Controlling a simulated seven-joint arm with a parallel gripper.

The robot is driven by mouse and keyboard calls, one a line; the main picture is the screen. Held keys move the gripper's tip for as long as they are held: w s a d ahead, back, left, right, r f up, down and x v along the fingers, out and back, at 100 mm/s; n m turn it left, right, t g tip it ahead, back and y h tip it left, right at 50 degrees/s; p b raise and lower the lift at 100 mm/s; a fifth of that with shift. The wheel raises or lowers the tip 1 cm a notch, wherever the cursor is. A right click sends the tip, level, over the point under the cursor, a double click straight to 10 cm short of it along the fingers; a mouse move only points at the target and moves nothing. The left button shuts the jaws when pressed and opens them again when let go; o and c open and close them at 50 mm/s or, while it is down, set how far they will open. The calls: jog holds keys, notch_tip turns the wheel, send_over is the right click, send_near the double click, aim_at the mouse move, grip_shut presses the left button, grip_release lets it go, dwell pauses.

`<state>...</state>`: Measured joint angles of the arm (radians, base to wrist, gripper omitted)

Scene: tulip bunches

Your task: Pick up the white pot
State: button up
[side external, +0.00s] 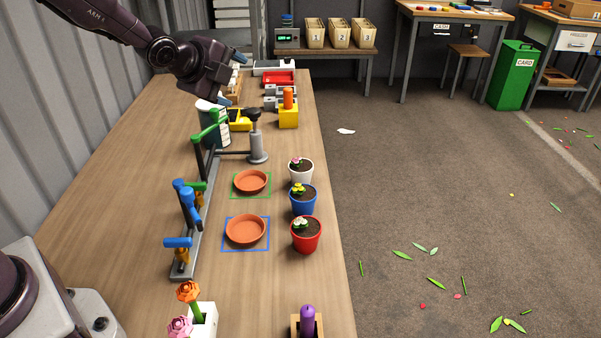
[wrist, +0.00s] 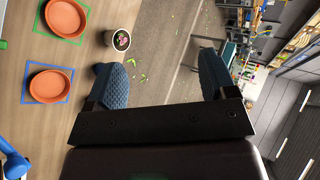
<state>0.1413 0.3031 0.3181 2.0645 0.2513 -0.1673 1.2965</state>
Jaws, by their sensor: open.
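The white pot (side external: 301,174), with soil and a pink flower, stands upright near the table's right edge in the side view. In the wrist view its round top (wrist: 117,40) shows above the left finger. My gripper (side external: 232,80) is open and empty, up and to the left of the pot, well apart from it. In the wrist view my gripper (wrist: 163,78) has its two blue fingers spread wide, with only distant floor between them.
A blue pot (side external: 303,203) and a red pot (side external: 306,240) stand in line in front of the white pot. Saucers on green (side external: 250,182) and blue (side external: 246,230) outlined squares lie to the left. A grey rack (side external: 192,240) stands further left.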

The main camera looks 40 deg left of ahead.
jog(key=w+f+m+t+h, duration=0.1)
jog(key=w+f+m+t, duration=0.1)
jog(key=w+f+m, duration=0.65)
jog(key=m+h, duration=0.5)
jog(key=m, duration=1)
send_near(293, 165)
jog(key=shift+n, duration=0.25)
jog(key=x, duration=0.5)
jog(key=shift+w+a+r, duration=0.1)
jog(key=shift+w, duration=0.3)
jog(key=shift+f+x, duration=0.1)
jog(key=shift+x, duration=1.7)
jog(key=shift+f+x, duration=0.15)
jog(key=shift+x, duration=1.7)
jog(key=shift+s, duration=0.2)
jog(key=shift+c, duration=0.2)
jog(key=c, duration=0.7)
